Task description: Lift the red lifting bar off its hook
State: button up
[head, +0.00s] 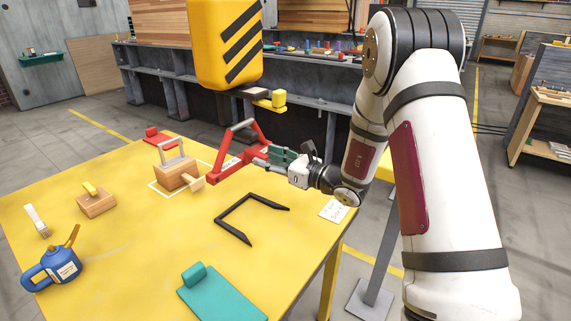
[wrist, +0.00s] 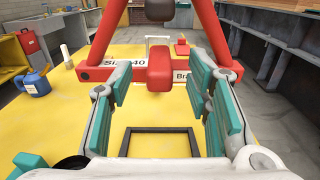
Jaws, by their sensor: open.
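The red lifting bar (head: 228,168) hangs above the yellow table below the yellow hoist block with black stripes (head: 226,42). In the wrist view the bar (wrist: 93,73) lies crosswise ahead, with a white label on each side, a red block (wrist: 160,72) in its middle and two sloping red arms rising towards a dark part (wrist: 160,9) at the top. How it sits on the hook is hidden. My gripper (head: 268,160) is at the bar's near side. In the wrist view its teal-padded fingers (wrist: 163,95) are apart, left and right of the red block, with nothing visibly clamped.
On the yellow table (head: 120,240) are a black U-shaped frame (head: 236,230), a wooden block with a grey handle (head: 177,174), another wooden block (head: 96,203), a brush (head: 38,221), a blue oil can (head: 52,267) and a teal plate (head: 220,296). A grey workbench (head: 190,70) stands behind.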

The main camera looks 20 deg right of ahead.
aim_at(264, 155)
jog(key=shift+x, duration=1.85)
grip_shut()
jog(key=shift+r, duration=0.15)
